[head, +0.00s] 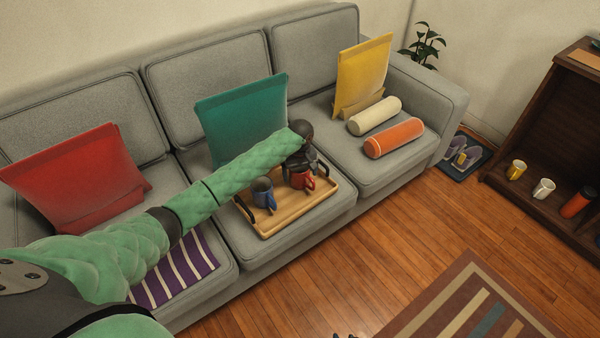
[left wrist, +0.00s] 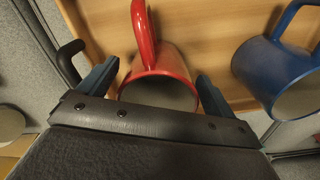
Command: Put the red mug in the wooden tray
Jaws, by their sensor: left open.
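My left gripper (head: 299,161) is over the red mug from above. In the left wrist view the gripper (left wrist: 157,75) is open, with the red mug (left wrist: 160,82) between its blue fingers and the mug's handle pointing away. I cannot tell whether the fingers touch it. My right gripper is not clearly seen.
A teal cushion (head: 240,112) stands behind the tray. An orange bolster (head: 394,138) and a cream bolster (head: 374,115) lie on the right seat. A purple striped cloth (head: 180,273) lies on the left seat. The tray has black handles at its ends.

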